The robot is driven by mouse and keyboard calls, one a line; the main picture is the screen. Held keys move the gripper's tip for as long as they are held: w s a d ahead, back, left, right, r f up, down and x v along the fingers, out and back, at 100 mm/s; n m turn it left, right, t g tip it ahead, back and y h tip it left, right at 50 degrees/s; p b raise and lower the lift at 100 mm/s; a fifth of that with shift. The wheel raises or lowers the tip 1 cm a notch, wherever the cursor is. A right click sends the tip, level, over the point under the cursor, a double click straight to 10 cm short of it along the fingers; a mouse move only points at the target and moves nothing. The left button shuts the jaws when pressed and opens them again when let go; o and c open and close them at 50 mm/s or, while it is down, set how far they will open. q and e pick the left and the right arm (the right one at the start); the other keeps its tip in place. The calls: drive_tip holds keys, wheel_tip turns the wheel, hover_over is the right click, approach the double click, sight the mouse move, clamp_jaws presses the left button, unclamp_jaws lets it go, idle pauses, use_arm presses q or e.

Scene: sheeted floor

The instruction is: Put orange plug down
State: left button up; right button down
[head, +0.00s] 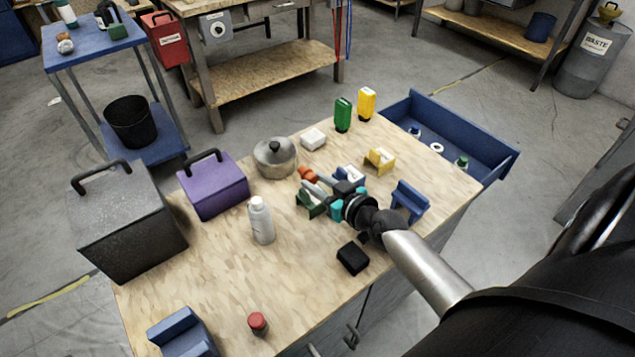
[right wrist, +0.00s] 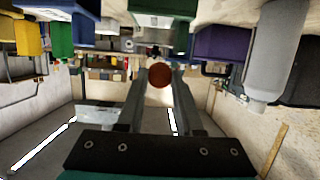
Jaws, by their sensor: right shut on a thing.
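The orange plug (head: 306,173) is at the tips of my right gripper (head: 313,182), above the middle of the wooden table (head: 310,270). In the right wrist view its round reddish end (right wrist: 159,75) sits between the two fingertips (right wrist: 158,77), and the gripper is shut on it. I cannot tell whether the plug touches the tabletop. My arm comes in from the lower right, and the wrist hides part of the table beneath it. My left gripper is not in view.
Close around the gripper are green (head: 309,205), blue (head: 410,202) and yellow (head: 379,160) holders. A grey pot (head: 275,156), purple toolbox (head: 212,186), white bottle (head: 261,221) and black block (head: 352,258) stand nearby. The front-middle tabletop is clear.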

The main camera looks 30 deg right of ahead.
drive_tip(key=shift+f+b, duration=0.3)
drive_tip(key=shift+f, duration=0.1)
drive_tip(key=c, duration=0.6)
unclamp_jaws()
drive_tip(key=shift+o, duration=0.2)
drive_tip(key=shift+s+r+p, duration=0.1)
drive_tip(key=shift+r+p, duration=0.75)
drive_tip(key=p+v, duration=0.1)
drive_tip(key=v, duration=1)
drive_tip(key=shift+s, duration=0.4)
drive_tip(key=shift+d, duration=0.1)
